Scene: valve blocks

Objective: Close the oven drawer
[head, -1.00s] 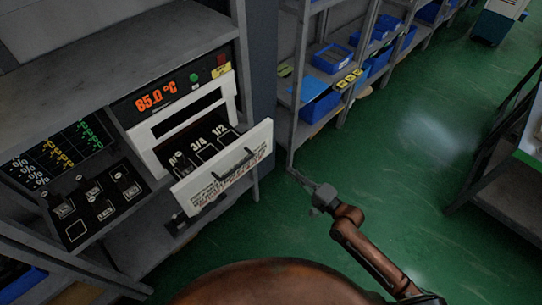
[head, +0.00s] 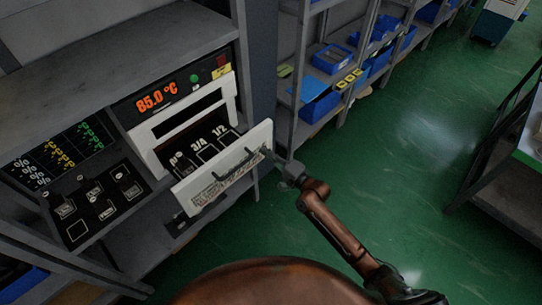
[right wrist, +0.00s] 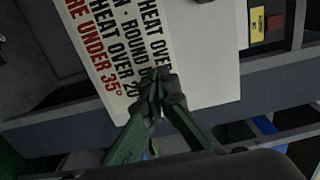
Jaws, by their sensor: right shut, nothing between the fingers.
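The oven drawer (head: 222,168) is pulled out of the oven (head: 190,115), its white front with a dark handle (head: 235,165) standing off the oven face. Slots marked 3/4 and 1/2 show inside it. My right gripper (head: 267,152) is shut and empty, with its fingertips at the right end of the drawer front. In the right wrist view the shut fingertips (right wrist: 160,80) lie over the white drawer front (right wrist: 205,50) beside its printed text. I cannot tell whether they touch it. My left gripper is not in view.
The oven display (head: 157,97) reads 85.0 °C. A dark panel with labelled blocks (head: 95,200) sits left of the oven. Shelves with blue bins (head: 320,105) stand behind my right gripper. Green floor (head: 400,170) is clear to the right.

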